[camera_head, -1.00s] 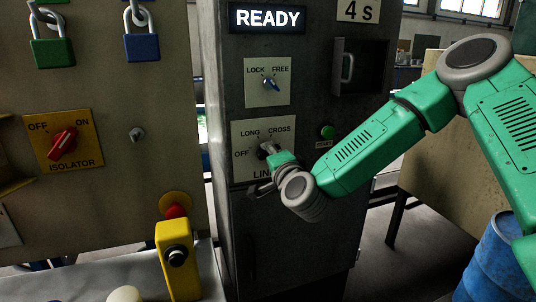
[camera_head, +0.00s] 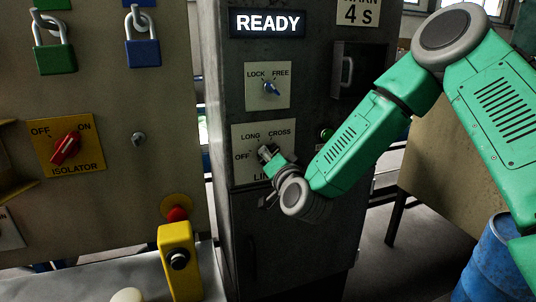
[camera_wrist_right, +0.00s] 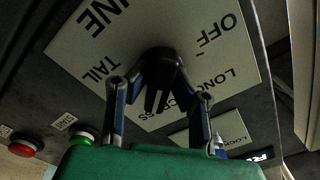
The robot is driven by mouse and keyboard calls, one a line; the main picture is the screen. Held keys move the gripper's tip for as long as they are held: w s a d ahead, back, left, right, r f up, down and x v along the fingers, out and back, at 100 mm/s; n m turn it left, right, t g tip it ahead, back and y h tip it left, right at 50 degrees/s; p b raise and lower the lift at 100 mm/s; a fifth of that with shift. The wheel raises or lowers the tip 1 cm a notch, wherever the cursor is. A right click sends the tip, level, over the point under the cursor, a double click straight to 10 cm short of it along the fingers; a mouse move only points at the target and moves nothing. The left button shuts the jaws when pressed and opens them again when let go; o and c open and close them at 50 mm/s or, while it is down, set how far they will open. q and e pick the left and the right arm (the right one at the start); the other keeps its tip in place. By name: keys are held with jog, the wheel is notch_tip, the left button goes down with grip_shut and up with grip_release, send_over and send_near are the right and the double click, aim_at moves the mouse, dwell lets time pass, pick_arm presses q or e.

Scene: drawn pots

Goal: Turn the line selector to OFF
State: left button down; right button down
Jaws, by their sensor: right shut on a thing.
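The line selector is a dark knob on a pale plate (camera_head: 240,174) marked OFF, LONG and CROSS, on the grey cabinet. The wrist view shows the same plate (camera_wrist_right: 85,55) upside down, with TAIL also readable. My right gripper (camera_head: 266,154) is at the knob and shut on it. In the wrist view the fingers (camera_wrist_right: 155,92) stand either side of the dark knob (camera_wrist_right: 160,62). The fingers hide much of the knob in the head view, and I cannot tell which mark it points to. My left gripper is not in view.
Above is a LOCK/FREE switch (camera_head: 270,88) and a READY display (camera_head: 267,22). A green button (camera_head: 326,134) is beside my forearm. The isolator (camera_head: 66,148), padlocks (camera_head: 143,52) and a yellow post (camera_head: 178,262) are left. A blue barrel (camera_head: 495,265) stands lower right.

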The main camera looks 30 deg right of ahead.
jog(key=n, duration=0.4)
jog(key=shift+s+f+p, duration=0.1)
jog(key=shift+f+p, duration=0.2)
jog(key=shift+a+f+n, duration=0.1)
jog(key=shift+f+n, duration=0.05)
jog(key=shift+n, duration=0.25)
jog(key=c, duration=1.4)
grip_release()
jog(key=shift+c, duration=0.2)
jog(key=shift+r, duration=0.2)
jog(key=shift+s, duration=0.25)
jog(key=v, duration=1.1)
jog(key=shift+s, duration=0.15)
jog(key=shift+f, duration=0.15)
